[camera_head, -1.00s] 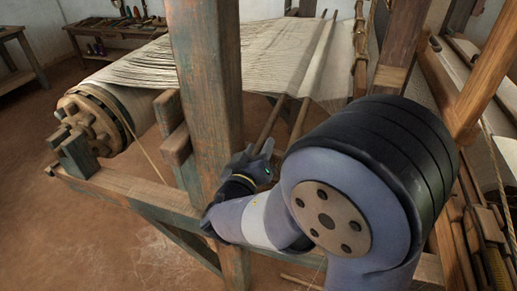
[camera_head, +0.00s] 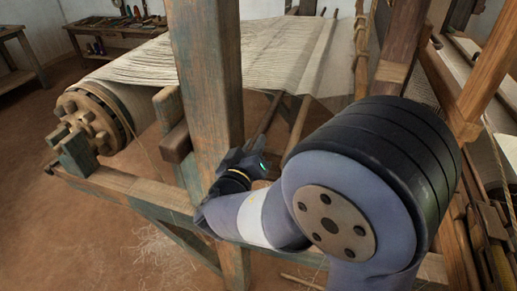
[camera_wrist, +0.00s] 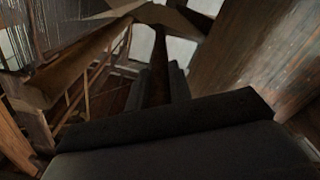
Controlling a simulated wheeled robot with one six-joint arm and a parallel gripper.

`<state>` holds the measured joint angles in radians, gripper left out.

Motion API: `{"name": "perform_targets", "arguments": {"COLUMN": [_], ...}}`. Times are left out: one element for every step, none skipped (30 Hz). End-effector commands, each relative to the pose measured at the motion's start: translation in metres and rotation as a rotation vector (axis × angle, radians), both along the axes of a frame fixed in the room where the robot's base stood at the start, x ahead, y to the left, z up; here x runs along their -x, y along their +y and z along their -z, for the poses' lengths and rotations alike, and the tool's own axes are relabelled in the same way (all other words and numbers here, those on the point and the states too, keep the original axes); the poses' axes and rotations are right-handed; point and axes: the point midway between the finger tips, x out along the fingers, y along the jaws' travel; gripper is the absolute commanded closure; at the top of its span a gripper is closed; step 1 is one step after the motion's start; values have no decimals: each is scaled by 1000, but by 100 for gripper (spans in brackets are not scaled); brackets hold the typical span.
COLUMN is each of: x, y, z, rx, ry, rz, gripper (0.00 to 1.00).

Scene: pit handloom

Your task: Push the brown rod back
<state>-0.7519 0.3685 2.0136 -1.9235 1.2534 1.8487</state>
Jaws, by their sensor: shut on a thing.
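The brown rod (camera_head: 268,116) is a thin dark bar that slants down from the edge of the cloth, just right of the thick upright post. My gripper (camera_head: 256,157) is at the rod's near, lower end, beside the post, and is shut on it. In the wrist view the rod (camera_wrist: 159,68) runs away from the dark jaws (camera_wrist: 165,108) toward the loom. The rod's held end is hidden by the jaws, and its far end is not clear.
The thick wooden post (camera_head: 208,90) stands close left of my gripper. A lighter bar (camera_head: 298,122) runs to the right of the rod. The stretched cloth (camera_head: 270,50) lies beyond, and a wooden roller (camera_head: 95,120) is at the left. Open floor (camera_head: 60,225) shows at lower left.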

Motion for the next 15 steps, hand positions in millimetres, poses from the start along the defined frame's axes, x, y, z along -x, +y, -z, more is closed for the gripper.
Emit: {"name": "perform_targets", "arguments": {"x": [-2,-3,-4,-5,-6,-6,-7,-7,-7,-8,-8,-8,-8,-8,-8], "y": [6,9,12,15,17,19,20,21,22,22,23,23,23,23,23], "z": [5,5,4,4,3,3,2,2,1,1,0,0,-1,-1,-1], "rx": [-4,-5,-5,-4,-4,-4,-3,-3,-2,-2,-2,-2,-2,-2,-2], "ry": [-5,-5,-5,-5,-5,-5,-3,-2,-1,-1,-1,-1,-1,0,-1], "rz": [-1,-1,-1,-1,-1,-1,-1,-1,-1,-1,-1,-1,-1,-2,-3], "gripper": [100,100,100,100,100,100,100,100,100,100,100,100,100,100,100]}}
